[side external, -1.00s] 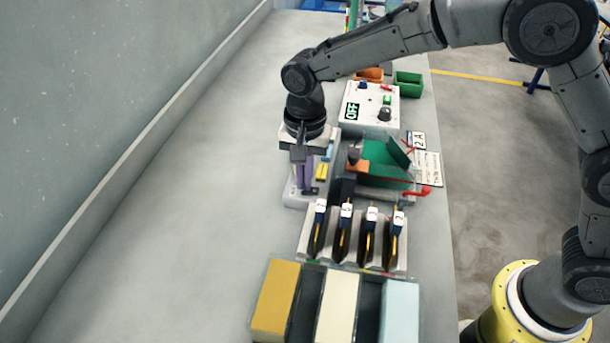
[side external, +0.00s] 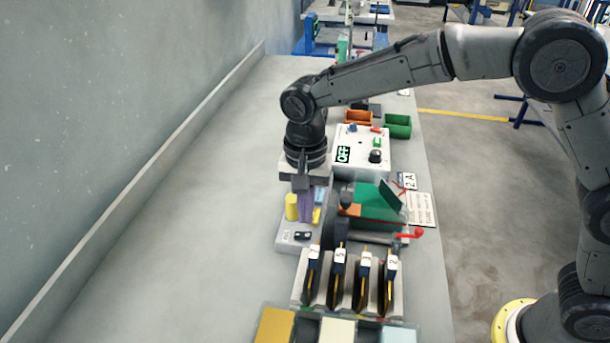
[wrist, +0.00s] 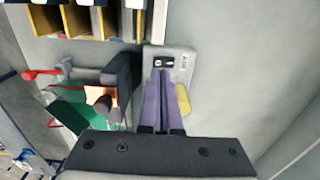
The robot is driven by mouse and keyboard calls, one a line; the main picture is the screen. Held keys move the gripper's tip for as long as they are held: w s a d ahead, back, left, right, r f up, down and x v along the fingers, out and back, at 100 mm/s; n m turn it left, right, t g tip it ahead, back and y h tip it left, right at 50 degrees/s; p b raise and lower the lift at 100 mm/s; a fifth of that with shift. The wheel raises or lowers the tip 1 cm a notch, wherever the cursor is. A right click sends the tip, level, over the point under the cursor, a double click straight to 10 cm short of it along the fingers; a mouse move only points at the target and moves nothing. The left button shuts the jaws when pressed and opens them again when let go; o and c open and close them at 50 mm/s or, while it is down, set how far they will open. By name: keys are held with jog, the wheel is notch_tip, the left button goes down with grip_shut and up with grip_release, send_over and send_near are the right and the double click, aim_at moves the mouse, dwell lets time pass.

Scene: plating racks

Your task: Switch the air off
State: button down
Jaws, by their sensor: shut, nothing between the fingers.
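A small black rocker switch (side external: 302,236) sits on a grey base unit (side external: 285,243) on the bench. In the wrist view the switch (wrist: 163,61) lies just beyond my fingertips, beside a small label too blurred to read surely. I cannot tell which way the rocker is tipped. My gripper (side external: 305,218) has purple fingers, closed together and empty, pointing down over the base unit. In the wrist view the fingers (wrist: 161,76) end close to the switch. I cannot tell whether they touch the base. A yellow cylinder (side external: 291,207) stands left of the fingers.
A white box (side external: 362,150) with a display reading OFF and knobs stands behind. A green tray-like fixture (side external: 372,203) with a red-handled clamp (side external: 410,234) is to the right. A rack (side external: 398,300) of several numbered black holders stands in front. The bench left is clear.

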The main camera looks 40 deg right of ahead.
aim_at(306, 233)
notch_tip(306, 233, up, 10)
jog(key=shift+r, duration=0.2)
jog(key=shift+w+d, duration=0.1)
